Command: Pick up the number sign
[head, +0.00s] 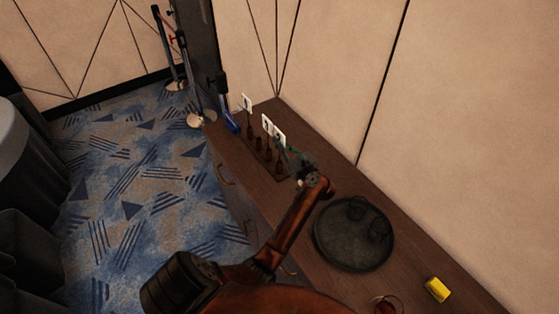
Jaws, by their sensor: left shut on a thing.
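Several small white number signs stand in a row near the far end of the brown wooden counter, on dark stems in a low holder. The farthest sign (246,102) stands alone, a second sign (267,125) is nearer, and a third sign (279,136) is right beside my left gripper. My left gripper (291,154) is at the near end of the row, shut on a number sign; its fingers and the lower part of that sign are small and dark. The digits are hard to read. My right gripper is out of view.
A round dark tray (335,252) with dark items lies on the counter (400,255) near my left arm. A yellow block (437,290) is at lower right. A blue object (230,120) stands at the far end. The wall borders the counter on the right.

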